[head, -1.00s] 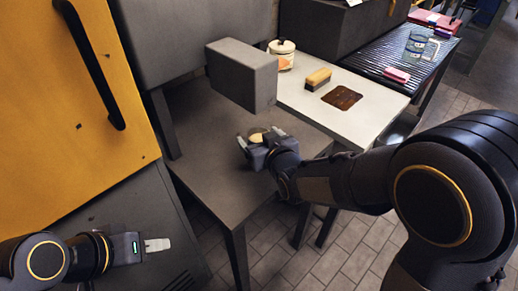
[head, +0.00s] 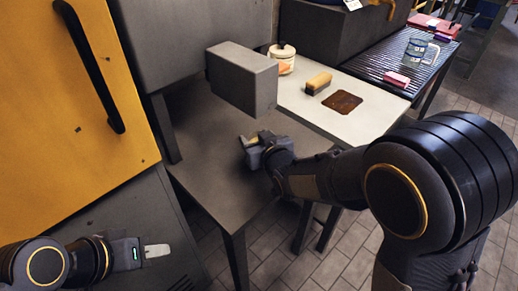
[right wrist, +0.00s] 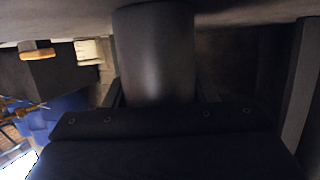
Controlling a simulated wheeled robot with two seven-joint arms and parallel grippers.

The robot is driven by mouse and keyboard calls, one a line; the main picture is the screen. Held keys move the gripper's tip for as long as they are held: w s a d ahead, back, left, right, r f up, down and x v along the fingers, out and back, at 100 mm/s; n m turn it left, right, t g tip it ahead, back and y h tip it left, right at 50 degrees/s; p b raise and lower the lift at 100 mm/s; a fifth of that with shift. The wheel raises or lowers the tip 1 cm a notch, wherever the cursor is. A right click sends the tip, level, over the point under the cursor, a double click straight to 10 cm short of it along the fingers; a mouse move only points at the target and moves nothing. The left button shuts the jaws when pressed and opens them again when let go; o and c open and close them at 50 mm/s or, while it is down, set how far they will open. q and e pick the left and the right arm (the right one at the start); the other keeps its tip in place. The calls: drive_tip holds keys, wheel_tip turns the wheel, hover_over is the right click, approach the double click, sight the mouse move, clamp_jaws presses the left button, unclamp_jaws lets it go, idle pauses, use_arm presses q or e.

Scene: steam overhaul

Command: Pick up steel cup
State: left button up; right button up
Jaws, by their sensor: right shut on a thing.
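The steel cup (right wrist: 155,50) is a dark, smooth cylinder in the right wrist view, between the two fingers of my right gripper (right wrist: 157,92). In the head view, my right gripper (head: 249,141) is shut on it over the grey table. There, only a small tan bit shows at the fingers, and I cannot make out the cup clearly. I cannot tell whether the cup touches the table. My left gripper (head: 157,251) is at the lower left, far from the cup, seen edge-on, so its opening is unclear.
A grey box-shaped block (head: 241,78) juts out just above my right gripper. The grey table (head: 205,150) is otherwise bare. A white counter (head: 345,120) beside it holds a lidded jar (head: 283,62), a brush (head: 318,82) and a brown mat (head: 342,102). A yellow door (head: 70,120) stands at left.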

drive_tip(key=shift+r, duration=0.1)
drive_tip(key=shift+r, duration=0.65)
wheel_tip(320, 180, up, 2)
drive_tip(key=shift+r+p, duration=0.2)
drive_tip(key=shift+p, duration=0.4)
drive_tip(key=s+d+p, duration=0.1)
drive_tip(key=s+d, duration=0.2)
drive_tip(key=s, duration=0.5)
drive_tip(key=s+d+p, duration=0.2)
drive_tip(key=s+d, duration=0.1)
drive_tip(key=s, duration=0.5)
drive_tip(key=shift+s+d+f, duration=0.2)
drive_tip(key=shift+s+d, duration=0.1)
drive_tip(key=shift+d, duration=0.1)
